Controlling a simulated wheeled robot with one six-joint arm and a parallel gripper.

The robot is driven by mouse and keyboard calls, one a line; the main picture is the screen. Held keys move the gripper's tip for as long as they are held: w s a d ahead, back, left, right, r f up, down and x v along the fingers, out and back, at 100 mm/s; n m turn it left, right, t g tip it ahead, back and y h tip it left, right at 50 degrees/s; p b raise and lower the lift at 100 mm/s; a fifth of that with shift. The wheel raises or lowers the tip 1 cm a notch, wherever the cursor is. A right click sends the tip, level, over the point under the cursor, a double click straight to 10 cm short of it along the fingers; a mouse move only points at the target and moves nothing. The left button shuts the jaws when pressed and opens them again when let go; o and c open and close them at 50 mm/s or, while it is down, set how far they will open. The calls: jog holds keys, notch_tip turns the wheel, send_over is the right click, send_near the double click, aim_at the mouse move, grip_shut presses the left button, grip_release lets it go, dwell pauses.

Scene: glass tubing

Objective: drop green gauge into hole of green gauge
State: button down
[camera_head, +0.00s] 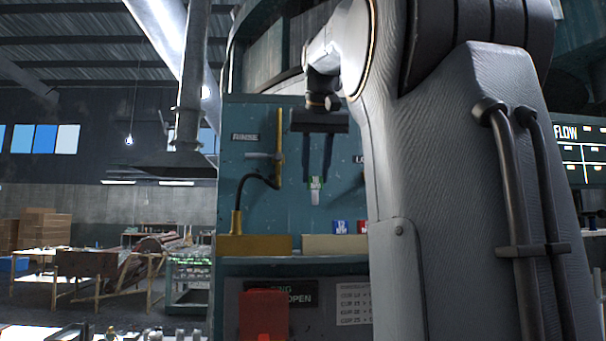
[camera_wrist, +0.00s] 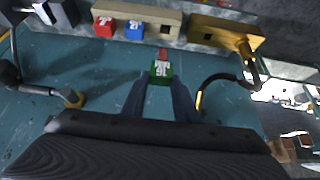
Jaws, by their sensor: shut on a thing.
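My gripper (camera_head: 316,176) points down and is shut on the green gauge (camera_head: 315,184), a small block with a green top, white lettering and a pale lower part. The gauge hangs in the air above the cream block (camera_head: 322,245), clear of it. In the wrist view the green gauge (camera_wrist: 161,73) sits between the two dark fingertips (camera_wrist: 160,84). The cream block (camera_wrist: 150,15) there carries a red gauge and a blue gauge, with a dark square opening (camera_wrist: 180,37) beside the blue one. I cannot read a green marking at that opening.
The blue gauge (camera_head: 343,226) and red gauge (camera_wrist: 103,27) stand in the cream block. A brass block (camera_head: 254,246) with an upright and a black hose (camera_head: 243,187) is left of it. A teal panel (camera_head: 262,120) stands behind; a red box (camera_head: 264,312) is below.

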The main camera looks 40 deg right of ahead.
aim_at(315, 193)
jog(key=shift+w+a, duration=0.1)
jog(key=shift+w, duration=0.3)
jog(key=shift+s, duration=0.1)
jog(key=shift+d, duration=0.2)
jog(key=shift+s, duration=0.1)
jog(key=shift+s+a, duration=0.1)
jog(key=shift+s, duration=0.05)
jog(key=shift+f, duration=0.15)
notch_tip(315, 193, down, 5)
jog(key=b, duration=0.4)
jog(key=shift+f+b, duration=0.1)
jog(key=shift+b, duration=0.25)
jog(key=shift+f, duration=0.1)
jog(key=shift+p, duration=0.5)
dwell(1.0)
